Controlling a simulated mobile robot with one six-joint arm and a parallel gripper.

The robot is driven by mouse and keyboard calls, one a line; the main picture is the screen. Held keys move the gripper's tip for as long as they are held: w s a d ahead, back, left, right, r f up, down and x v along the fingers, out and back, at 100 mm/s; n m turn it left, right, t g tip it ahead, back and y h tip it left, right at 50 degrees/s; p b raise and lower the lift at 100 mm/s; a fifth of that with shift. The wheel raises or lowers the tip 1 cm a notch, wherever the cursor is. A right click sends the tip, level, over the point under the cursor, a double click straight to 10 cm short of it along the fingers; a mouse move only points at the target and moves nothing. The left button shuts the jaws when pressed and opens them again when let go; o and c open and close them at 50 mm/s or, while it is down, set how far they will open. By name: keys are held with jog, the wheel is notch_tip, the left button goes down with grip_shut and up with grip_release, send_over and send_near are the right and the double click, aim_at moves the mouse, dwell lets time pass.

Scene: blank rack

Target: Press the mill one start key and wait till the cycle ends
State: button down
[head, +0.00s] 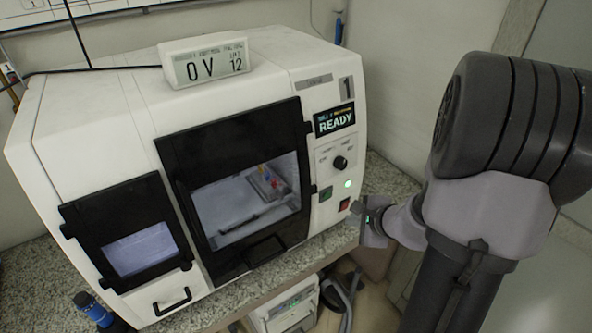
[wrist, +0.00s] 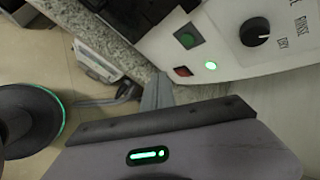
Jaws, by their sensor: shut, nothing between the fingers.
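Mill one (head: 110,115) is a white machine with a "1" and a small screen (head: 335,120) that reads READY. Its green square key (head: 326,193) sits on the right front panel, above a red key (head: 344,204). A round green lamp (head: 348,184) beside them is lit. In the wrist view the green key (wrist: 188,38), red key (wrist: 183,71) and lamp (wrist: 211,65) all show. My gripper (head: 361,215) is shut and empty, just right of the red key in the head view. Its fingers (wrist: 157,92) appear below the keys in the wrist view, apparently not touching the green key.
The mill's dark-framed door (head: 180,160) looks shut, with small red and blue items inside. A black knob (head: 340,162) is above the keys. A display box (head: 205,60) sits on top. A blue bottle (head: 92,308) stands front left on the granite counter (head: 30,275).

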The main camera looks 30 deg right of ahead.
aim_at(327, 196)
jog(key=shift+s+d+f+m, duration=0.35)
jog(key=shift+d+f+m, duration=0.15)
jog(key=shift+d+f, duration=0.25)
jog(key=shift+r, duration=0.15)
jog(key=w, duration=0.9)
jog(key=shift+a+f+p, duration=0.25)
jog(key=shift+a+p, duration=0.1)
jog(key=shift+p, duration=0.05)
dwell(1.1)
jog(key=shift+w+b, duration=0.3)
jog(key=shift+w, duration=0.05)
